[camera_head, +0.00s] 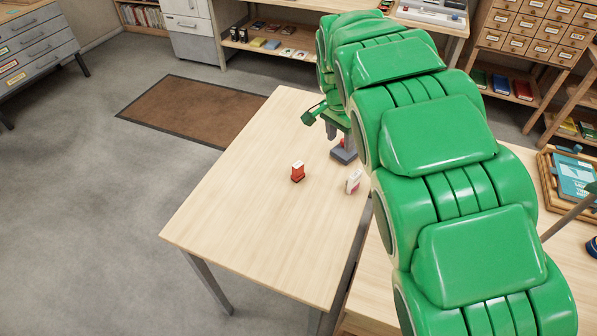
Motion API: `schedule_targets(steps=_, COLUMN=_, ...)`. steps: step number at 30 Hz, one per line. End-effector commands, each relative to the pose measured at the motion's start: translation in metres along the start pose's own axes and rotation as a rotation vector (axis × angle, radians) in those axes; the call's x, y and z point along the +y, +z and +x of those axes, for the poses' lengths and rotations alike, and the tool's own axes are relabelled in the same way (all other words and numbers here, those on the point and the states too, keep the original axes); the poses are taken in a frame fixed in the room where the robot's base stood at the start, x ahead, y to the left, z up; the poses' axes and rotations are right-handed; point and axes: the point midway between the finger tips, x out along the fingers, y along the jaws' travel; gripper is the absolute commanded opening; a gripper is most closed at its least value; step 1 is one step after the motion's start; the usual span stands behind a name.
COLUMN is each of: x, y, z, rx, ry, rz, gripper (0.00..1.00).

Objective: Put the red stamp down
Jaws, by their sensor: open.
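A small red stamp (298,172) with a pale patch near its top stands upright on the light wooden table (240,220). My gripper (338,133) is at the far side of this table, behind and to the right of the red stamp and apart from it. It is open. My green arm hides part of it, and the small view leaves its fingers unclear.
A grey block (343,155) with a reddish top part sits just below my gripper. A white and red item (354,181) lies right of the red stamp. The table's left and front are clear. A wooden tray (552,185) with a blue book (577,178) is at the right.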

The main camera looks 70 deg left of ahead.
Motion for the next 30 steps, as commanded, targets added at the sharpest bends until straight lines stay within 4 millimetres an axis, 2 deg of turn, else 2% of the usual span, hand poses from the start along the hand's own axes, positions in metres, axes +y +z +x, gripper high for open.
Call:
schedule_targets(steps=1, x=-0.021, y=0.015, z=0.009, rx=-0.004, ry=-0.004, rz=-0.018, gripper=0.53)
schedule_targets(steps=3, x=-0.043, y=0.033, z=0.018, rx=-0.006, ry=-0.010, rz=-0.031, gripper=0.53)
schedule_targets(steps=6, x=-0.068, y=0.054, z=0.026, rx=-0.008, ry=-0.019, rz=-0.045, gripper=0.53)
schedule_targets(steps=9, x=-0.084, y=0.068, z=0.033, rx=-0.011, ry=-0.025, rz=-0.053, gripper=0.53)
schedule_targets(steps=13, x=-0.092, y=0.077, z=0.037, rx=-0.012, ry=-0.028, rz=-0.058, gripper=0.53)
schedule_targets(steps=26, x=-0.095, y=0.077, z=0.067, rx=-0.013, ry=-0.029, rz=-0.056, gripper=0.53)
schedule_targets(steps=30, x=-0.097, y=0.079, z=0.084, rx=-0.014, ry=-0.025, rz=-0.057, gripper=0.53)
